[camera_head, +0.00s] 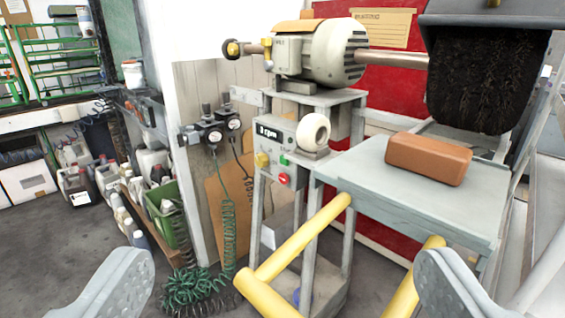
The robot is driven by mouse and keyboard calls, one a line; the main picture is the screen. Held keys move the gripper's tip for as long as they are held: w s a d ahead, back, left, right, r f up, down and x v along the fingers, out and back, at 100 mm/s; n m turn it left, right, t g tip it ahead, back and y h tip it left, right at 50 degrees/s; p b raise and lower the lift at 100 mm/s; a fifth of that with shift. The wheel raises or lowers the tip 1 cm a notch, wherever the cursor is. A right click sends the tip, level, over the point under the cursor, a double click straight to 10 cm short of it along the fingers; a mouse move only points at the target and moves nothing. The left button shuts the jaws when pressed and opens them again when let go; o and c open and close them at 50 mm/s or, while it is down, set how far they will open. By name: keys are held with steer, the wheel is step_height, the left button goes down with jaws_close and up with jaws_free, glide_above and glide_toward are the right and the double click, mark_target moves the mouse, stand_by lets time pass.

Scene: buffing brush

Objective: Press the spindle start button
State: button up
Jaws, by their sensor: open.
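The buffing machine's control panel (268,150) is on the front of the grey stand, under the motor. It has a small display reading "0 rpm" (269,133). A green button (284,160) sits on the panel above a red button (284,179). A yellow knob (262,160) is to their left. The motor (320,50) carries a shaft toward the dark brush (485,80) under its hood at the upper right. My gripper (285,285) is open and empty, its two grey fingers at the bottom corners, well short of the panel.
A yellow rail (300,245) stands low in front of the stand. A brown block (428,158) lies on the grey shelf (400,205), and a white roll (313,131) sits by the panel. Green coiled hoses (190,288) lie left on the floor.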

jaws_close()
stand_by(1.4)
